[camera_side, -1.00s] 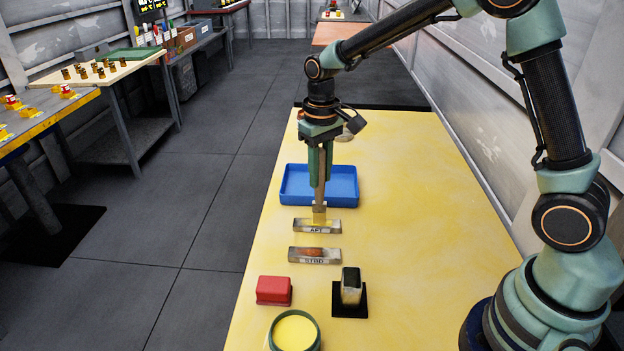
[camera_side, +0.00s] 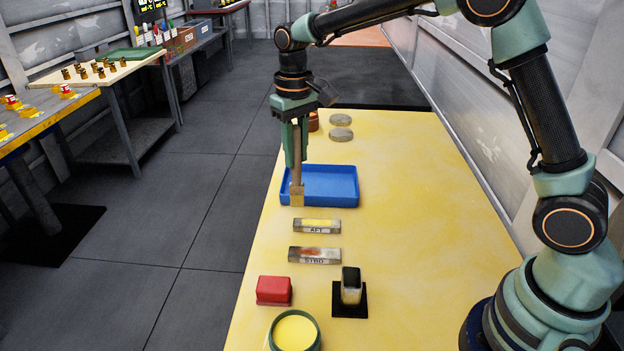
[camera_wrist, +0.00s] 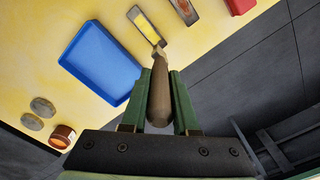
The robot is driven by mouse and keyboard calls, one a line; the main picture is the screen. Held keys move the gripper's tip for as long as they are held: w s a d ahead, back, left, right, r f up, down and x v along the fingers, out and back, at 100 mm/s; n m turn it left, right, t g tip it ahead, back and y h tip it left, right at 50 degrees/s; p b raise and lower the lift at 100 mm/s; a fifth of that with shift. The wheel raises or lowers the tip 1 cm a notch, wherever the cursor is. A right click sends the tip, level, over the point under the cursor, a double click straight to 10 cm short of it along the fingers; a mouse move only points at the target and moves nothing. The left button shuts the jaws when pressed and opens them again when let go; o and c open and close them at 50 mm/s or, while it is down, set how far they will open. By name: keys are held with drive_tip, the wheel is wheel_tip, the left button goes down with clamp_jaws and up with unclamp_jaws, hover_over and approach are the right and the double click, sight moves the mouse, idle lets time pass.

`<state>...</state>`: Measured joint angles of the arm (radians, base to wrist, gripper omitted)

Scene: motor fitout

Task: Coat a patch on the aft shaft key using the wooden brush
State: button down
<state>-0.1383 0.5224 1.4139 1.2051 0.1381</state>
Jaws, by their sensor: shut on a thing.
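The aft shaft key (camera_side: 317,226), a grey bar labelled AFT, lies on the yellow table with a yellow patch on its top face. It also shows in the wrist view (camera_wrist: 146,25). My gripper (camera_side: 297,165) is shut on the wooden brush (camera_side: 297,190), which hangs nearly upright, bristles down, by the left front of the blue tray. The brush handle fills the space between the fingers in the wrist view (camera_wrist: 160,95). The brush tip is up and left of the aft key in the side view, apart from it. A pot of yellow paint (camera_side: 295,332) stands at the near edge.
A second bar labelled STBD (camera_side: 315,255) with a reddish patch lies nearer. A red block (camera_side: 273,290) and a dark-topped block on a black base (camera_side: 350,288) stand nearby. The blue tray (camera_side: 340,203) is empty. Two grey discs (camera_side: 341,134) and a brown pot (camera_side: 313,122) stand behind it.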

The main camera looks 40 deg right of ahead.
sight(295, 126)
drive_tip(key=shift+r, duration=1.6)
